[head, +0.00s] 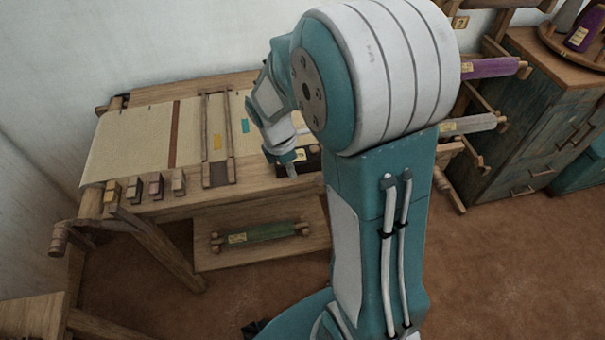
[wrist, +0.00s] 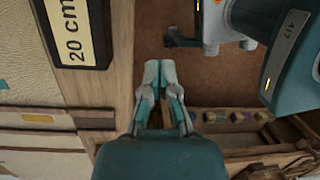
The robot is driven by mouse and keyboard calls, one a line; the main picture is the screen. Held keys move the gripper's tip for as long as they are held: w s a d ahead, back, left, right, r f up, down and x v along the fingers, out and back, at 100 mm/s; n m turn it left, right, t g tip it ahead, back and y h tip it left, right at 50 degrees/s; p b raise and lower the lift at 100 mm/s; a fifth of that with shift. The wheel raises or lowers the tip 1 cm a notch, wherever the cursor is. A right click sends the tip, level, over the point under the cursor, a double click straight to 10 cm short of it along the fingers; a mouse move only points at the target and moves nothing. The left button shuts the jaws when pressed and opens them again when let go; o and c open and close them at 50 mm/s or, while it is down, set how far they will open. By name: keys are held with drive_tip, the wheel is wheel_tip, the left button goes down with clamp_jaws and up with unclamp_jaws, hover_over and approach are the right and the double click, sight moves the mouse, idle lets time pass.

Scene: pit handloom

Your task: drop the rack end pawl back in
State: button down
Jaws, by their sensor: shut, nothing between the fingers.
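I cannot make out the pawl at the rack's end in either view.
A dark block (wrist: 98,30) marked "20 cm" lies on the loom beside my gripper. Several small coloured blocks (head: 154,186) line the loom's front left edge. A green roll (head: 268,233) lies on the lower board. A cabinet (head: 545,110) stands right; brown floor is clear in front.

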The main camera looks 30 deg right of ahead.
drive_tip(key=d+f, duration=0.1)
drive_tip(key=f, duration=0.1)
drive_tip(key=d+f, duration=0.1)
drive_tip(key=f, duration=0.2)
drive_tip(key=s+d+f, duration=0.1)
drive_tip(key=d+f, duration=0.1)
drive_tip(key=shift+s+f, duration=0.1)
drive_tip(key=shift+f, duration=0.1)
drive_tip(key=shift+d+r, duration=0.3)
drive_tip(key=shift+d, duration=0.05)
drive_tip(key=shift+d+r, duration=0.1)
drive_tip(key=shift+d, duration=0.05)
drive_tip(key=shift+s+d+r+y, duration=0.1)
drive_tip(key=shift+d+r+y, duration=0.1)
drive_tip(key=shift+y, duration=0.1)
